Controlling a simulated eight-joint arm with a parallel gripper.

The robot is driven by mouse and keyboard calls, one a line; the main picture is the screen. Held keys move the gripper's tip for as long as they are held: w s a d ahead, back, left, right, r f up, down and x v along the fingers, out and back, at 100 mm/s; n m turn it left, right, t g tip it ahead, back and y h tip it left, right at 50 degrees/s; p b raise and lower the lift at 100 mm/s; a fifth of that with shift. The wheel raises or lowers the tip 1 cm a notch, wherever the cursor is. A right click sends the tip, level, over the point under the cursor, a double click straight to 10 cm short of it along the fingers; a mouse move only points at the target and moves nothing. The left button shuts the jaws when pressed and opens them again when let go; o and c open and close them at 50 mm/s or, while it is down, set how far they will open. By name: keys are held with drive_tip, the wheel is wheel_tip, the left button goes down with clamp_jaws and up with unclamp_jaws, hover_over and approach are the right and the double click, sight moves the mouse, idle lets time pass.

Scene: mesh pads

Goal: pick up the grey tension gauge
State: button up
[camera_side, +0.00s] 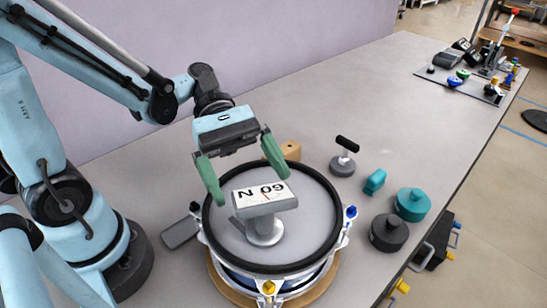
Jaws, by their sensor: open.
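The grey tension gauge (264,230) stands upright on the pale head of a round drum (311,205). It has a round base and a wide top block with a white face marked with black characters. My gripper (250,187) is open and empty, with its two green fingers pointing down. The fingertips show just behind and above the gauge's top in the picture, one to the left and one near its upper right. I cannot tell the exact height gap. No contact is visible.
Right of the drum are a black-handled tool (343,160), a teal block (375,181), a teal weight (412,204) and a dark weight (389,232). A wooden block (289,149) is behind the drum, a grey item (180,232) left. The table beyond is mostly clear.

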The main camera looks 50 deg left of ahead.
sight(268, 212)
drive_tip(key=x, duration=0.6)
drive_tip(key=shift+s+d+f, duration=0.1)
drive_tip(key=shift+d, duration=0.25)
drive_tip(key=c, duration=1.3)
drive_tip(key=shift+r, duration=0.25)
